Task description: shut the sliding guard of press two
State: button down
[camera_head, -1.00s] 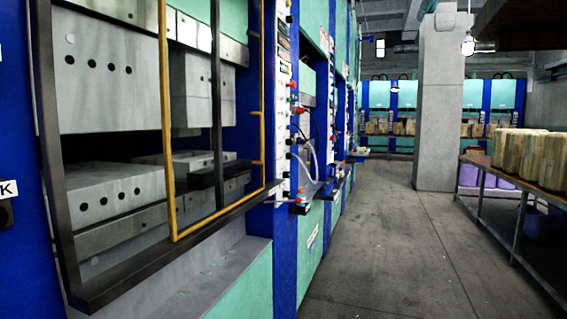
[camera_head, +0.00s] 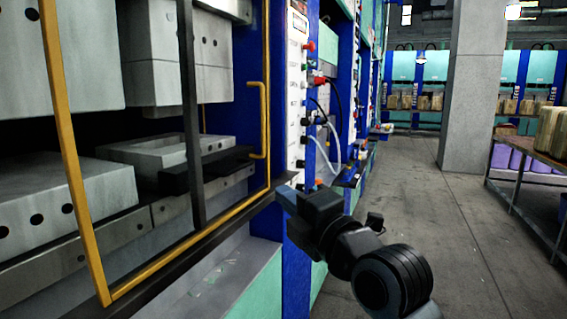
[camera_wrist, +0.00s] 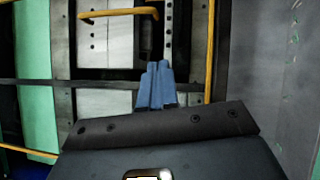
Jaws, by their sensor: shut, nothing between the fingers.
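The sliding guard (camera_head: 264,60) is a thin yellow frame on the nearest press, with a yellow bracket-shaped handle (camera_head: 263,120) on its right side. Its left upright and lower bar (camera_head: 180,258) cross in front of the grey press blocks. No number shows on this press. My gripper (camera_head: 287,196) has blue fingers, shut and empty, near the guard's lower right corner, below the handle. In the wrist view, the shut fingers (camera_wrist: 158,86) point toward the press. The handle (camera_wrist: 118,14) shows above and left of them, apart from the fingertips. A yellow bar (camera_wrist: 210,50) shows to their right.
A dark post (camera_head: 190,100) and dark ledge (camera_head: 208,170) stand at the press opening. A control strip with buttons (camera_head: 310,46) and hoses is right of the guard. The aisle floor (camera_head: 430,220) is clear, with a pillar (camera_head: 468,90) and table (camera_head: 535,155) beyond.

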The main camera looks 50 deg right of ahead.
jog(key=w, duration=0.1)
jog(key=p, duration=0.3)
send_near(258, 158)
jog(key=w+a, duration=0.2)
jog(key=w, duration=0.2)
jog(key=d, duration=0.1)
jog(key=w+d+p, duration=0.1)
jog(key=shift+d+r, duration=0.35)
jog(key=shift+r, duration=0.05)
jog(key=shift+w+d, duration=0.2)
jog(key=shift+d, duration=0.05)
jog(key=w+d+b, duration=0.3)
jog(key=d+b, duration=0.4)
jog(key=d, duration=0.3)
jog(key=w+d+b, duration=0.3)
jog(key=d+b, duration=0.5)
jog(key=d, duration=0.1)
jog(key=shift+d, duration=0.35)
jog(key=shift+w+r, duration=0.1)
